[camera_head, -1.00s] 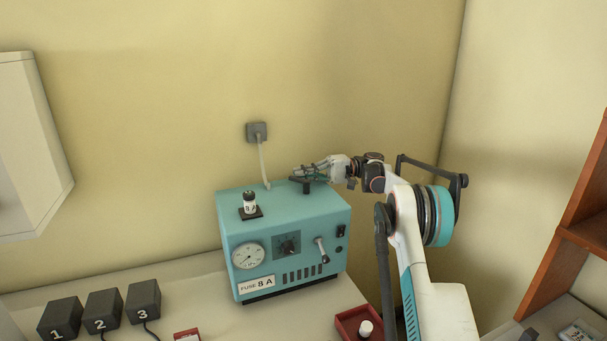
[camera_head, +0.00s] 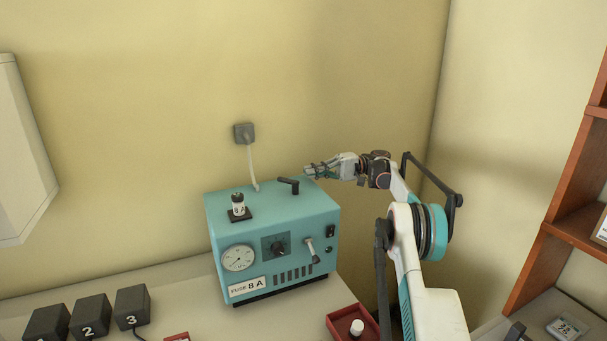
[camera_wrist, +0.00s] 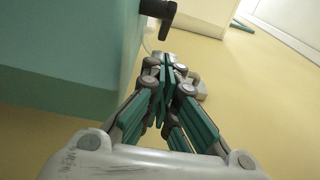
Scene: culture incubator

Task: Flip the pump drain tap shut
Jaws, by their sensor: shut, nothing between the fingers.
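The teal pump (camera_head: 270,222) stands on the bench, with a gauge, a dial and a "FUSE 8A" label on its front. A black tap with a side handle (camera_head: 288,184) stands on its top near the back right edge; it also shows in the wrist view (camera_wrist: 158,10). A grey lever (camera_head: 309,247) hangs on the front at right. Which of these is the drain tap is not labelled. My gripper (camera_head: 308,171) is shut and empty, just right of and slightly above the black tap, apart from it. In the wrist view my fingers (camera_wrist: 165,62) are together.
A grey wall socket (camera_head: 244,133) with a cable is behind the pump. A small black-and-white cylinder (camera_head: 238,205) stands on the pump's top left. A red tray (camera_head: 340,320) is at front right. Numbered dark boxes (camera_head: 90,315) are at left. A wooden shelf (camera_head: 560,228) is at right.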

